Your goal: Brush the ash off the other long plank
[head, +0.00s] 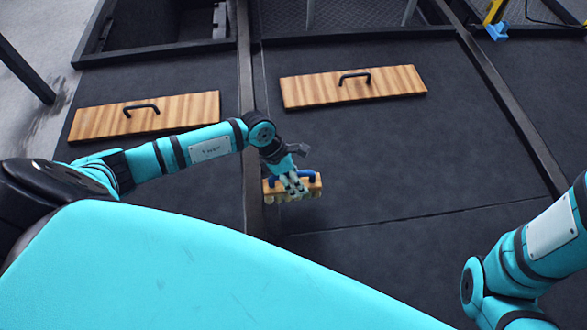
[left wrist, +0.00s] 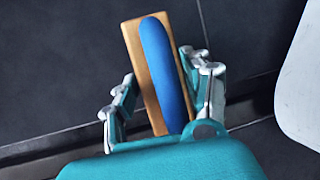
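A wooden brush (head: 316,188) with a blue handle and pale bristles is at the centre of the head view. My left gripper (head: 293,184) is over it. In the left wrist view, the fingers of my left gripper (left wrist: 160,88) are spread on either side of the blue handle (left wrist: 164,65), with visible gaps. Two long wooden planks with black handles lie on the dark floor: a left plank (head: 180,111) and a right plank (head: 395,82). I can make out no ash on either. My right gripper is outside the view; only part of that arm shows at lower right.
A raised dark rail (head: 245,75) runs between the planks, and another rail (head: 510,110) runs along the right. A dark open box (head: 150,30) is at the back left. A yellow and blue object (head: 496,25) is at the top right. Floor right of the brush is clear.

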